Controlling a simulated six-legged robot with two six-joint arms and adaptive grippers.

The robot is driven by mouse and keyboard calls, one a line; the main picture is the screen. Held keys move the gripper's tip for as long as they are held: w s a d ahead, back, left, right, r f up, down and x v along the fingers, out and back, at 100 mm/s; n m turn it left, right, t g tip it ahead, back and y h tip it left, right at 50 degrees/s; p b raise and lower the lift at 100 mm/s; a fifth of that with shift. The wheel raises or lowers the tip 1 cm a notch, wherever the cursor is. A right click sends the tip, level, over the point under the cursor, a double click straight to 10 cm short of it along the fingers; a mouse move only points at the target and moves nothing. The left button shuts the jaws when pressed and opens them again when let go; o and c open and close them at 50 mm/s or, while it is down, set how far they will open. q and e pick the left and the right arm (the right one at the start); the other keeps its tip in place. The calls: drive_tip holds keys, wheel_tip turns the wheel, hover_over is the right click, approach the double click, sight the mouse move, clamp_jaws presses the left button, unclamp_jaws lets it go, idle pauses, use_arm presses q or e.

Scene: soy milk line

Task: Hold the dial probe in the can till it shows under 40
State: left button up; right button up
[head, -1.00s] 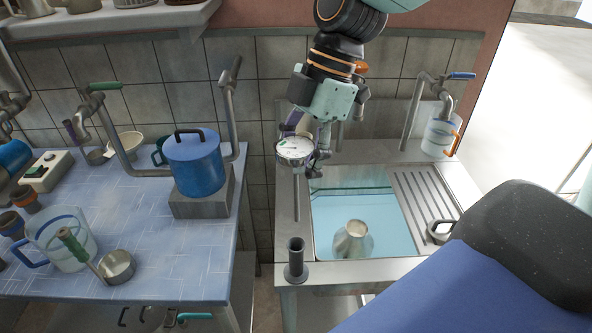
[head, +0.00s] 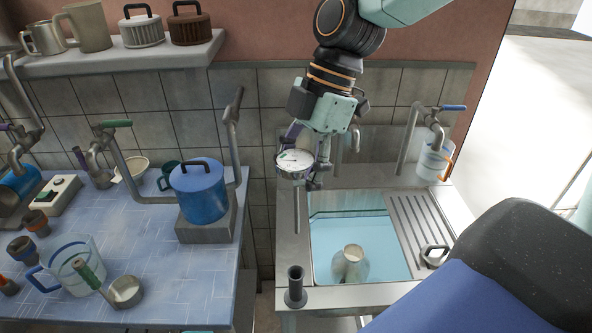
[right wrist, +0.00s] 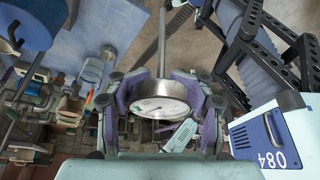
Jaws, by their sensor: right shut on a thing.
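The dial probe (head: 295,163) has a round white-faced dial with a metal rim and a long thin stem hanging down. My right gripper (right wrist: 160,98) is shut on its dial head, with a finger on either side in the right wrist view. The stem tip hangs in the air, left of the sink basin, outside the can. The metal can (head: 350,265) stands in the pale blue water of the sink (head: 318,293), below and right of the probe. The dial reading is too small to make out. My left gripper is not in view.
A dark upright tube on a round base (head: 295,288) stands at the sink's front left corner. A blue pot (head: 198,190) sits on a block on the blue-tiled counter (head: 190,275). A clear jug (head: 432,160) hangs by the right tap. A ridged drainboard (head: 412,215) lies right of the basin.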

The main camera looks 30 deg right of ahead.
sight(294, 159)
drive_tip(key=shift+r+p, duration=1.65)
drive_tip(key=shift+r, duration=0.2)
drive_tip(key=shift+r+p, duration=0.85)
drive_tip(key=shift+r, duration=0.45)
drive_tip(key=shift+f, duration=0.15)
